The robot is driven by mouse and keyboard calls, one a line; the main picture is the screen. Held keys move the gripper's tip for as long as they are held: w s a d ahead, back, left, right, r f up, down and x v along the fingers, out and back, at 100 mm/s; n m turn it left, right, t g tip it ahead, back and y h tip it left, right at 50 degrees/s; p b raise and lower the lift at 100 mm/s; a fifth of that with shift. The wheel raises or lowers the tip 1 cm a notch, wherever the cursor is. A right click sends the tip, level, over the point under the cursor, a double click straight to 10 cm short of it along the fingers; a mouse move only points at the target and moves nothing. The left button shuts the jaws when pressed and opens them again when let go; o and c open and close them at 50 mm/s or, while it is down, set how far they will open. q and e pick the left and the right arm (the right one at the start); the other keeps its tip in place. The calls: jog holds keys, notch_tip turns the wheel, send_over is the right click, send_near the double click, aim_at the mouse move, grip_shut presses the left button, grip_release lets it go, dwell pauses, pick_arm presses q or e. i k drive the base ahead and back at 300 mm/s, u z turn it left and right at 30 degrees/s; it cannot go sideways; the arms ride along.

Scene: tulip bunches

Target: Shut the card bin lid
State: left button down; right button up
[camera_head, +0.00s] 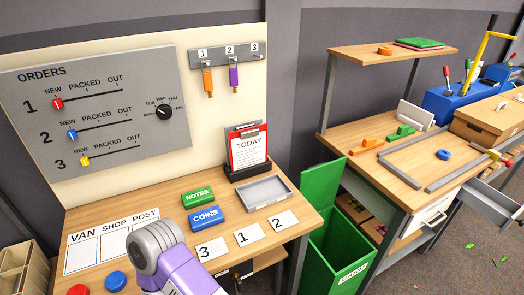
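The card bin (352,272) is a tall green box on the floor between the two benches, its front label partly cut off at the bottom edge. Its green lid (321,187) stands up open at the back left of the bin, and the dark inside shows. A purple and grey link of one of my arms rises at the bottom over the left bench. I cannot tell which arm it is. Neither gripper is in view.
The left bench (292,208) bears a grey tray (266,191), a green NOTES box (197,197), a blue COINS box (205,217) and numbered cards. The right bench (400,179) with a shelf stands close beside the bin. Grey floor lies clear at the lower right, with scattered leaves.

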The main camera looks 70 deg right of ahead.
aim_at(319, 184)
jog(key=i, duration=0.5)
jog(key=z, duration=3.9)
jog(key=i, duration=0.4)
